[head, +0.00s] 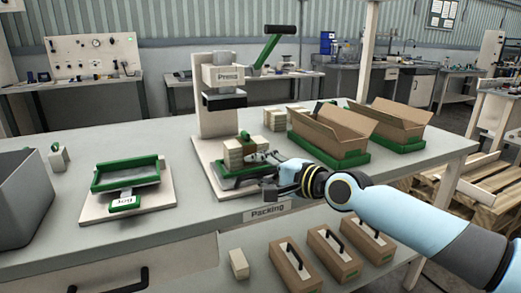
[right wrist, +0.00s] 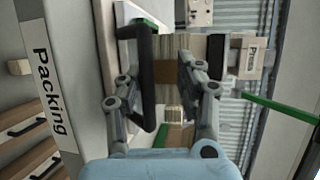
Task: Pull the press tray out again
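The press (head: 221,75), labelled Press, stands on a pale base at mid-table. Its tray (head: 232,182), green and dark, is low at the front of the press and carries a stack of pale wooden blocks (head: 233,155). My right gripper (head: 270,178) is at the tray's front right, beside the stack. In the right wrist view its fingers (right wrist: 160,90) are spread, with a dark bar (right wrist: 147,60) and the stack (right wrist: 188,50) beyond or between them. I cannot tell whether they touch the bar. My left gripper is not in view.
A green jig (head: 125,178) sits on a board to the left, near a grey bin (head: 25,200). Two open cardboard boxes (head: 330,130) (head: 392,118) stand in green trays at the right. More blocks (head: 275,119) lie behind. Handled boxes (head: 330,252) are on the shelf below.

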